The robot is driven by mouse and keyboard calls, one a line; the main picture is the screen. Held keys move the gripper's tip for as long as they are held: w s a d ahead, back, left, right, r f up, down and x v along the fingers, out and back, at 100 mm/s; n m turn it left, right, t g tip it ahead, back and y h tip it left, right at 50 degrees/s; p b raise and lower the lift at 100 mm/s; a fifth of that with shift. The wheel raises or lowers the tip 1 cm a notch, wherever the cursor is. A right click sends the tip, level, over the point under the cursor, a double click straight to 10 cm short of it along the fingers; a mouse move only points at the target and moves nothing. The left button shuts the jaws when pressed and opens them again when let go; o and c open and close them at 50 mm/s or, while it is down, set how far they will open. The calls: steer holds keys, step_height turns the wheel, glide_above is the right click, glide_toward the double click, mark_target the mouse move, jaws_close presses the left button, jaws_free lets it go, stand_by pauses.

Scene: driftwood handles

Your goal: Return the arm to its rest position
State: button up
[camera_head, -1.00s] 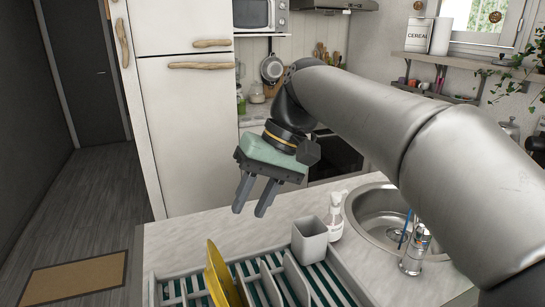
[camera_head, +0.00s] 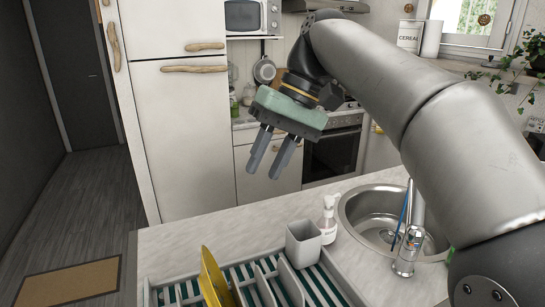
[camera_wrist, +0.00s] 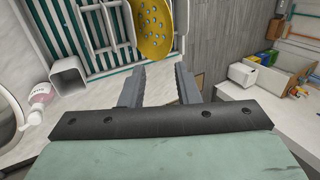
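My gripper (camera_head: 270,156) hangs in the air above the far edge of the counter in the head view, its fingers pointing down. In the wrist view its two fingers (camera_wrist: 161,88) stand apart with nothing between them. My grey arm reaches in from the right of the head view, over the sink.
On the counter (camera_head: 190,240) stand a dish rack (camera_head: 184,291) with a yellow strainer (camera_head: 213,277), a grey cup (camera_head: 303,243), a soap bottle (camera_head: 328,221) and a sink (camera_head: 372,213) with a tap (camera_head: 408,250). A fridge (camera_head: 190,130) and oven (camera_head: 333,155) stand behind.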

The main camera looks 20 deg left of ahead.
steer(key=d+f+m+t+h, duration=0.25)
steer(key=d+f+m, duration=0.25)
steer(key=d+f, duration=0.95)
steer(key=s+d+f+m+t+h, duration=0.1)
steer(key=s+d+f+m, duration=0.2)
steer(key=s+d+f, duration=0.9)
step_height(320, 180, down, 4)
steer(key=d, duration=0.2)
steer(key=shift+s+d+f+h, duration=0.25)
steer(key=shift+s+d+h, duration=0.1)
steer(key=shift+s, duration=0.05)
